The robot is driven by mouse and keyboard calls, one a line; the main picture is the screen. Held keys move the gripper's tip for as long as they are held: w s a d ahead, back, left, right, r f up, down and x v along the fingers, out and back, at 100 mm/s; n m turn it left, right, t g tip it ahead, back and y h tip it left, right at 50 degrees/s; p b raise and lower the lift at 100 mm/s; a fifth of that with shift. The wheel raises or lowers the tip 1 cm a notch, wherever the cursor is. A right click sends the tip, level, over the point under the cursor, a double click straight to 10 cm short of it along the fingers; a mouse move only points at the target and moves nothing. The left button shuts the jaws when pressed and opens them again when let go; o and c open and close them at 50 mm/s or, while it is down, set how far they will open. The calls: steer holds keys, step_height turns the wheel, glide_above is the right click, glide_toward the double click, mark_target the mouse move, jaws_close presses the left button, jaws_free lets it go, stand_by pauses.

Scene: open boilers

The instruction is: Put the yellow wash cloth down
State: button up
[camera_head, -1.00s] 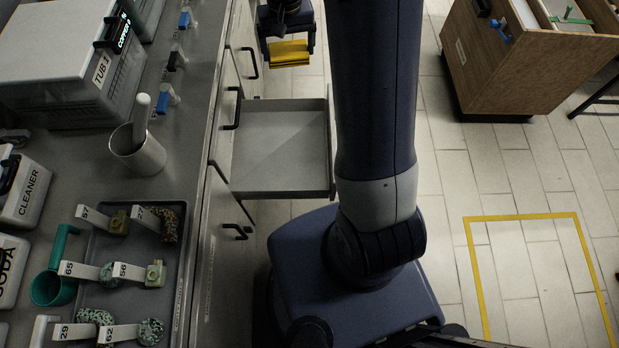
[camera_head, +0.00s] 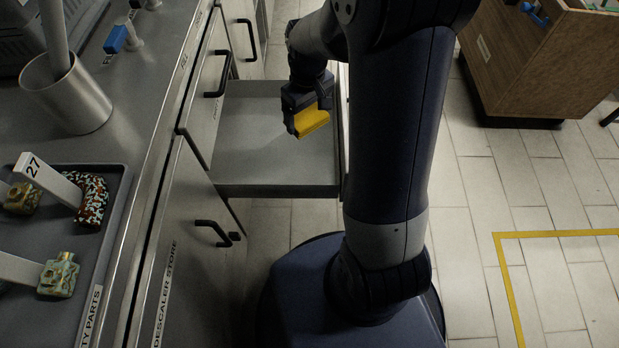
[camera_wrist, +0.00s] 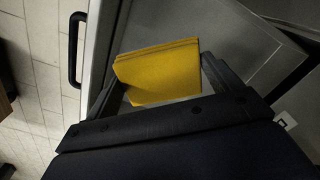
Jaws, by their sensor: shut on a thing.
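The yellow wash cloth (camera_head: 312,121) is a folded, flat yellow pad. My gripper (camera_head: 308,112) is shut on it, with one finger at each side, and holds it over the open drawer (camera_head: 265,165). In the wrist view the cloth (camera_wrist: 158,72) sits between the two fingers of my gripper (camera_wrist: 157,85), with the grey drawer floor (camera_wrist: 225,50) behind it. The drawer's visible floor is bare. I cannot tell how high above the floor the cloth is, or whether it touches.
A steel counter on the left bears a metal cup (camera_head: 70,95) and a dark tray (camera_head: 98,230) of tagged parts. Black-handled cabinet fronts (camera_head: 185,240) lie beside the drawer. A wooden cabinet (camera_head: 535,60) stands at the right. Tiled floor there is clear, with yellow marking tape (camera_head: 508,280).

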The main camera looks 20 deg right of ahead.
mark_target(311, 128)
steer(key=shift+n, duration=0.9)
steer(key=f+b, duration=0.3)
steer(key=f, duration=0.3)
steer(key=s+f+b, duration=0.1)
steer(key=f+b, duration=0.2)
steer(key=f, duration=0.3)
steer(key=s+f+b, duration=0.1)
steer(key=f+b, duration=0.2)
steer(key=f, duration=0.3)
steer(key=shift+s, duration=0.15)
steer(key=o, duration=1.1)
steer(key=shift+f, duration=0.1)
steer(key=shift+c, duration=0.2)
step_height(311, 128, up, 12)
steer(key=p, duration=0.4)
steer(key=shift+r, duration=0.2)
